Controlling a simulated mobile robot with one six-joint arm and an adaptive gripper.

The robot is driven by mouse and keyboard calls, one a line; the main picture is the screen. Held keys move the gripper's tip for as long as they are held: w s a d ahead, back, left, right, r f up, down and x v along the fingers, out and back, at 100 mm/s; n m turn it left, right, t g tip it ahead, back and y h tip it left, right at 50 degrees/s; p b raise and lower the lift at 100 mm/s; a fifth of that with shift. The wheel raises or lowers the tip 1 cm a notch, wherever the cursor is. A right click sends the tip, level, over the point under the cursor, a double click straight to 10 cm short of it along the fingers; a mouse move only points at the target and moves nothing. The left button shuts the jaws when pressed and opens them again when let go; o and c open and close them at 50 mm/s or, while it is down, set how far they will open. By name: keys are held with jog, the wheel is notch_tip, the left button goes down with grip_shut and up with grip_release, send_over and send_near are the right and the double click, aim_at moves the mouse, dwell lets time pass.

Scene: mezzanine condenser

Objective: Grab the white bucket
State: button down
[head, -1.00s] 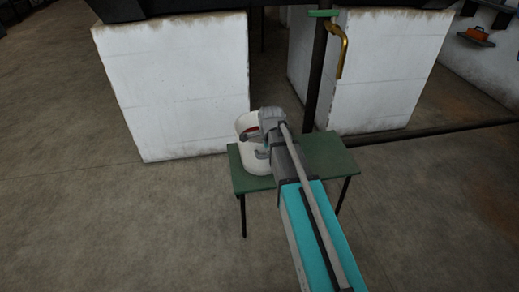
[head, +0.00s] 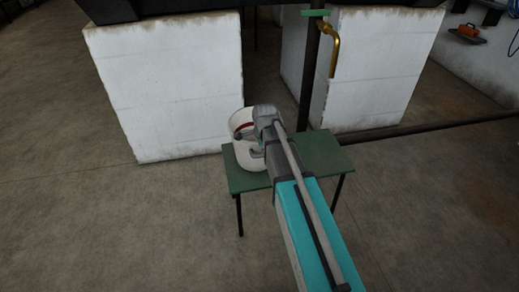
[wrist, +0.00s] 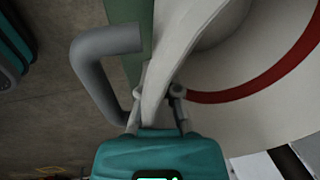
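The white bucket (head: 249,161) stands on the left end of the green table in the head view, with a red band inside. In the wrist view its pale wall and rim (wrist: 195,35) fill the upper right, and the red band curves across the inside. A bent grey bar (wrist: 97,62), apparently its handle, shows at left. My gripper (wrist: 157,92) is at the bucket's rim, with one finger on each side of the wall, drawn in close to it. The finger pads are partly hidden by the rim. In the head view my gripper (head: 258,141) covers the bucket's right side.
The green table (head: 315,152) is small and bare to the right of the bucket. White blocks (head: 170,90) and (head: 385,70) stand behind it, with a dark upright pipe (head: 308,75) and a brass pipe (head: 334,50) between them. The floor around is mostly clear.

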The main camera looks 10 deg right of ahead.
jog(key=shift+r+p, duration=0.6)
jog(key=shift+r, duration=0.2)
jog(key=s+d+r+p, duration=0.1)
jog(key=r+p, duration=0.1)
jog(key=s+r+p, duration=0.1)
jog(key=r+p, duration=0.1)
jog(key=s+d+r+p, duration=0.1)
jog(key=s+r+p, duration=0.1)
jog(key=shift+d+r+p, duration=0.3)
jog(key=shift+r+p, duration=0.05)
jog(key=s+d+r+p, duration=0.4)
jog(key=s+d, duration=0.1)
jog(key=s, duration=0.2)
jog(key=shift+s, duration=0.3)
jog(key=shift+d, duration=0.1)
